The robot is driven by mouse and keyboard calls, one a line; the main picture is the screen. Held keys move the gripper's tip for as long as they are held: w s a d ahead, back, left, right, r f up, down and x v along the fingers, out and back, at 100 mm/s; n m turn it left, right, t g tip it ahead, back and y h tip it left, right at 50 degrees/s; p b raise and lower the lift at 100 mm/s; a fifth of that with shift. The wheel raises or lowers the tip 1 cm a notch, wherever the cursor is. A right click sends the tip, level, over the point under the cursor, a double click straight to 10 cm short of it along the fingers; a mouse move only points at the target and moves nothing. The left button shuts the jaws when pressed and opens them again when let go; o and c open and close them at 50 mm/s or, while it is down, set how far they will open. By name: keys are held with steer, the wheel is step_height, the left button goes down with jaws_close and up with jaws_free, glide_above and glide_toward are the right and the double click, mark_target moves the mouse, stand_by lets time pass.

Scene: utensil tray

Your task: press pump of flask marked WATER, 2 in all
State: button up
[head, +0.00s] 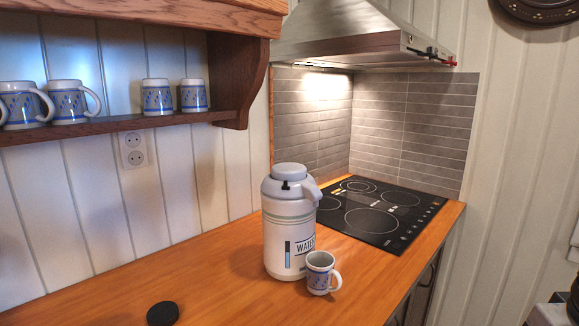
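The flask (289,232) marked WATER stands upright on the wooden counter. It is white with green-grey bands, a dark level strip and a label partly turned to the right. Its grey pump top (289,171) is at the upper end, and a spout (313,189) points to the right front. A white and blue mug (319,272) stands upright at the flask's front right, below the spout, with its handle to the right. Whether mug and flask touch I cannot tell, nor what is in the mug. My gripper is not in view.
A black round disc (162,314) lies on the counter (215,283) at the front left. A black hob (375,212) is set behind the flask to the right, under a metal hood (365,45). Several mugs stand on the wall shelf (115,124). The counter left of the flask is mostly clear.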

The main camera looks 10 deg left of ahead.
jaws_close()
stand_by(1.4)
